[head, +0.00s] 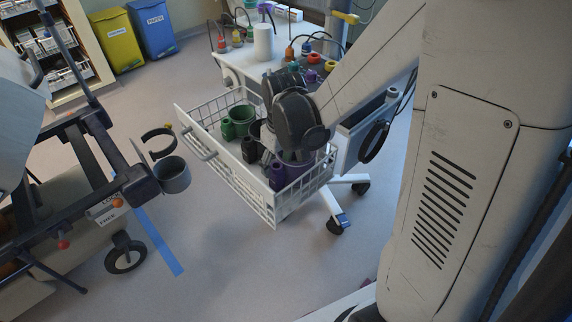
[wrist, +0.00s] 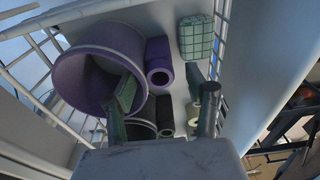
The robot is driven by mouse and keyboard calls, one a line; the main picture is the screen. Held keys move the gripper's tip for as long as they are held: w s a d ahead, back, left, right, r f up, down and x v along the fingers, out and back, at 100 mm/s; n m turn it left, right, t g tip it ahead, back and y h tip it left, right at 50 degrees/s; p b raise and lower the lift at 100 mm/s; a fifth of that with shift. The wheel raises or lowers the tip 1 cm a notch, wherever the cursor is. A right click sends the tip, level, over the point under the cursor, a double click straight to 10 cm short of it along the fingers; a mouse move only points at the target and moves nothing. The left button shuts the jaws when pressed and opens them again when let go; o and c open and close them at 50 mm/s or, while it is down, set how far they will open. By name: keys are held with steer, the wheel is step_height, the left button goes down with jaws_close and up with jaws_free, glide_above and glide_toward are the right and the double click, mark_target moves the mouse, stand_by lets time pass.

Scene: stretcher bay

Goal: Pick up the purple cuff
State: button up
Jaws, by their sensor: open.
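The purple cuff lies in the white wire basket (head: 210,162), a wide ring with a small rolled tube at its side. In the head view its tube (head: 277,177) shows, while my gripper (head: 297,157) and wrist partly cover the ring. In the wrist view the purple cuff (wrist: 68,75) is at upper left, its tube right of the ring. My gripper (wrist: 166,92) is open. Its left finger overlaps the ring's opening and its right finger is beyond the tube, so the tube appears between them. Whether either finger touches the cuff, I cannot tell.
Green cuffs (head: 242,116) and a darker cuff (head: 249,150) share the basket. A green checked pad (wrist: 195,37) lies near the tube in the wrist view. A white cart (head: 281,48) stands behind; a grey cup (head: 173,176) hangs on the stretcher at left.

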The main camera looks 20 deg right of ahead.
steer(key=f, duration=0.3)
steer(key=f+b, duration=0.1)
steer(key=shift+w+a+f, duration=0.1)
steer(key=shift+w+f, duration=0.2)
steer(key=shift+c, duration=0.5)
steer(key=c, duration=1.1)
steer(key=shift+r, duration=0.15)
